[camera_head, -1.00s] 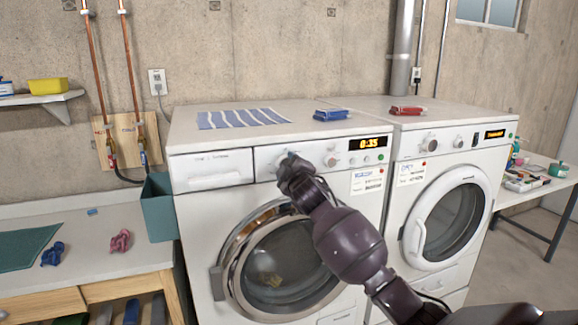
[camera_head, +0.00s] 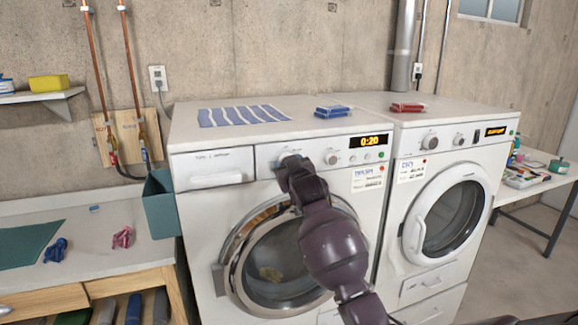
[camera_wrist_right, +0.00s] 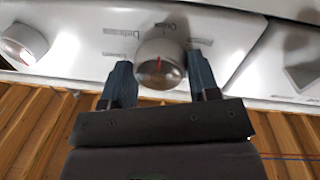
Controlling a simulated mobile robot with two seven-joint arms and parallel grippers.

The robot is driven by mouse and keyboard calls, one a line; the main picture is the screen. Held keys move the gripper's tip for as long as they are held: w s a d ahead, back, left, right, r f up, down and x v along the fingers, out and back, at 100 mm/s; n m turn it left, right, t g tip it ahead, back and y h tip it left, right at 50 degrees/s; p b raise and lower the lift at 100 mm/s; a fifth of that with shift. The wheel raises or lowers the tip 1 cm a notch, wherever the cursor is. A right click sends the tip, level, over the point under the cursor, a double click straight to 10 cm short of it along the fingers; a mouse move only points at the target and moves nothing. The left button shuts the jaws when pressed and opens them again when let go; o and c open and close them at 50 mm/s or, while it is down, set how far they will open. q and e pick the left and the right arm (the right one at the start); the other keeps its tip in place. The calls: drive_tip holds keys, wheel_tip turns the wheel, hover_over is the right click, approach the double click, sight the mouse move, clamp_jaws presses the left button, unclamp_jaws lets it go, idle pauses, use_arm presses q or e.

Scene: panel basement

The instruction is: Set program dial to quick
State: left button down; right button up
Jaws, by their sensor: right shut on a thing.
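The program dial (camera_wrist_right: 160,62) is a round silver knob with a red pointer line. It is on the front panel of the left white washing machine (camera_head: 210,225). In the wrist view the pointer is near straight up, toward a small, blurred label (camera_wrist_right: 172,27). A label like "Delicate" (camera_wrist_right: 121,31) is to its upper left. My right gripper (camera_wrist_right: 160,72) is shut on the dial, one finger on each side. In the head view my right gripper (camera_head: 289,161) covers most of the dial. The display (camera_head: 370,141) reads 0:20. My left gripper is not in view.
A second knob (camera_head: 332,157) is just right of the gripper. A dryer-like machine (camera_head: 446,165) stands at right. A teal bin (camera_head: 160,205) hangs at left beside a workbench (camera_head: 110,235).

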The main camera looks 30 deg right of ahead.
drive_tip(key=shift+m, duration=0.3)
idle(0.4)
drive_tip(key=o, duration=0.9)
drive_tip(key=shift+o, duration=0.2)
drive_tip(key=b+v, duration=0.1)
drive_tip(key=v, duration=1)
drive_tip(key=shift+b, duration=0.3)
drive_tip(key=shift+w+r, duration=0.1)
drive_tip(key=shift+w, duration=0.05)
